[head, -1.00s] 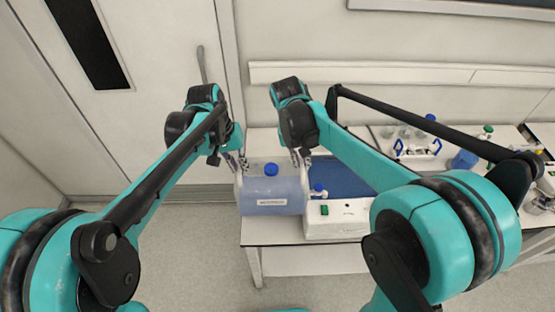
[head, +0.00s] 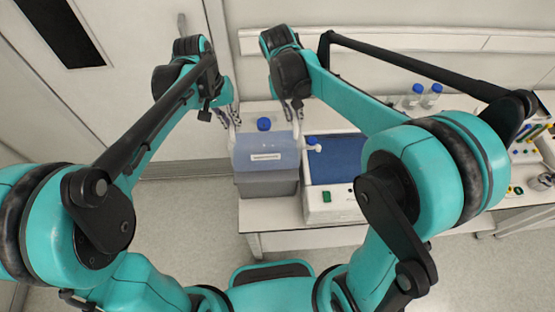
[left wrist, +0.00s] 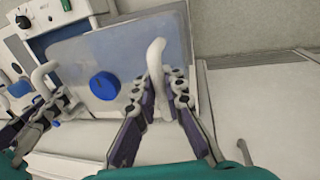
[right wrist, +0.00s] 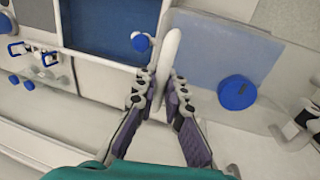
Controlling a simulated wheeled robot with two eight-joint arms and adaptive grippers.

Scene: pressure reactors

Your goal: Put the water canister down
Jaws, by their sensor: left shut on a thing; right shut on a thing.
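The water canister (head: 266,153) is a translucent blue container with a blue cap, a pale label and a white handle on each side. It is over the left end of the bench; whether its base touches anything is hard to tell. My left gripper (head: 233,119) is shut on its left handle, which shows between the fingers in the left wrist view (left wrist: 155,60). My right gripper (head: 293,108) is shut on its right handle, which shows in the right wrist view (right wrist: 169,55). A small blue-capped spout (head: 313,142) is at its right side.
A grey box-shaped body (head: 268,184) shows directly below the canister. A white device (head: 332,205) with a blue recessed top and green switch stands close to its right. Bottles (head: 422,96) stand farther right. The wall is behind, and the bench's left edge is close.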

